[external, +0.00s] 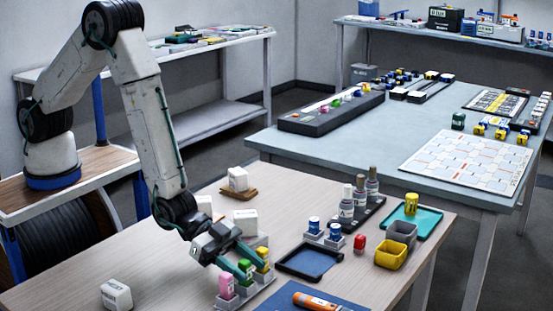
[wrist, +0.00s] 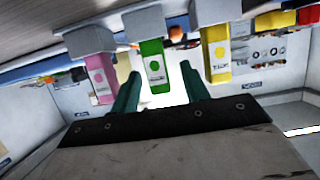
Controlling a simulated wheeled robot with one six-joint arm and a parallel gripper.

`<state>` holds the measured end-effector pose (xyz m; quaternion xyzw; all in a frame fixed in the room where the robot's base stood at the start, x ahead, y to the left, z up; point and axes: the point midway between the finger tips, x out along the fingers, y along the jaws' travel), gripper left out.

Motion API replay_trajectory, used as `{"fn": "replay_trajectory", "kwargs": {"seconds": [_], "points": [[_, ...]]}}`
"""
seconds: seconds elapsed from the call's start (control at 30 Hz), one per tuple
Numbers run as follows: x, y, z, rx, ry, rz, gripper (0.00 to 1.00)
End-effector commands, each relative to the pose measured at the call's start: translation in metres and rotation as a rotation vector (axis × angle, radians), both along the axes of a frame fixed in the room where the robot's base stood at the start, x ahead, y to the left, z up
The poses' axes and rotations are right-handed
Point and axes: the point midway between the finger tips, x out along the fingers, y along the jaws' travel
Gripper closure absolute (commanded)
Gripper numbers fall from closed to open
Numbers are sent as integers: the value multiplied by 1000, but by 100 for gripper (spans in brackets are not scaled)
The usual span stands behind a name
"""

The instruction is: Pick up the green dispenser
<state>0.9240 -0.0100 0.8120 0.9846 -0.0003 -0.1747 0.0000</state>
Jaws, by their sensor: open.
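The green dispenser (external: 245,270) stands in a grey holder (external: 240,292) on the wooden table, between a pink dispenser (external: 226,286) and a yellow dispenser (external: 262,260). In the wrist view the green dispenser (wrist: 153,66) shows between the two teal fingers, with the pink one (wrist: 100,78) on the left and the yellow one (wrist: 217,54) on the right. My gripper (external: 245,262) is open, its fingers close to the green dispenser. In the wrist view my gripper (wrist: 158,82) has visible space on both sides of it. I cannot tell whether a finger touches it.
A black tray with a blue base (external: 310,262) lies to the right of the dispensers. An orange tool (external: 314,302) lies on a blue mat in front. White blocks (external: 245,221) stand behind my gripper. Grey and yellow bins (external: 391,254) stand further right.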

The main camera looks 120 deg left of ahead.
Motion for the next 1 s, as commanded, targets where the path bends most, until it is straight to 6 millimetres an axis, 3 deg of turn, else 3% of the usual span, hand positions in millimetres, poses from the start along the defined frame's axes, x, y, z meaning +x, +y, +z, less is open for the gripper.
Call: {"fn": "replay_trajectory", "kwargs": {"seconds": [0.2, 0.37, 0.4, 0.77, 1.0], "points": [[1, 0, 0, 0, 0, 0, 55], [1, 0, 0, 0, 0, 0, 96], [1, 0, 0, 0, 0, 0, 100], [1, 0, 3, 0, -1, 0, 100], [2, 0, 27, 0, -4, 0, 100]]}}
